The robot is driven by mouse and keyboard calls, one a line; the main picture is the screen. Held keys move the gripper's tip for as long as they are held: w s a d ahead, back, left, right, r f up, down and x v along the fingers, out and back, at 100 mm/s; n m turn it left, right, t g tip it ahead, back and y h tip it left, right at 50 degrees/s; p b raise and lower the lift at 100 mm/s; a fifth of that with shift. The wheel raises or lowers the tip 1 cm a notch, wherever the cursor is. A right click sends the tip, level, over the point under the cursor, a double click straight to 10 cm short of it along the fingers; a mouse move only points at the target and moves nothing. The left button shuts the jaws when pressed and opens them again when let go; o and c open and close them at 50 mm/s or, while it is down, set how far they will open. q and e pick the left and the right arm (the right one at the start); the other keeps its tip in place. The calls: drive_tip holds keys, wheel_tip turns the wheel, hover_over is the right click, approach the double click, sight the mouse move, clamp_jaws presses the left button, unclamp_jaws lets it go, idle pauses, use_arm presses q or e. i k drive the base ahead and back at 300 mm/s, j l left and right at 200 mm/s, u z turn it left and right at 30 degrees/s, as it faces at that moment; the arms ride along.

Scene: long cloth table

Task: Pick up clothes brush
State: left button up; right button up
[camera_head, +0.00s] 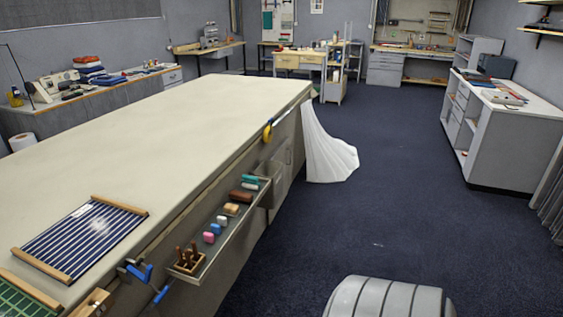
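A narrow tray (208,259) hangs along the right side of the long cloth table (190,115). In it lie several small items in a row. A dark brown oblong block (241,196) and a tan and brown block (231,209) look most like a clothes brush; I cannot tell which one it is at this size. Neither of my grippers is in view.
The tray also holds teal, blue and pink blocks and a wooden rack (188,262) with upright pegs. A striped cloth (85,238) between wooden bars lies on the table's near end. White fabric (327,150) hangs to the floor.

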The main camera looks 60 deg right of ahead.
sight(237, 196)
drive_tip(key=z, duration=1.65)
drive_tip(key=u, duration=1.15)
drive_tip(key=i+l, duration=0.15)
drive_tip(key=l, duration=0.25)
drive_tip(key=i+l, duration=0.1)
drive_tip(key=l, duration=0.25)
drive_tip(key=i+l, duration=0.15)
drive_tip(key=l, duration=0.25)
drive_tip(key=i+l+u, duration=0.1)
drive_tip(key=l, duration=0.25)
drive_tip(key=i+l, duration=0.15)
drive_tip(key=l, duration=0.25)
drive_tip(key=i+l, duration=0.1)
drive_tip(key=l, duration=0.3)
drive_tip(key=i+l, duration=0.15)
drive_tip(key=l, duration=0.25)
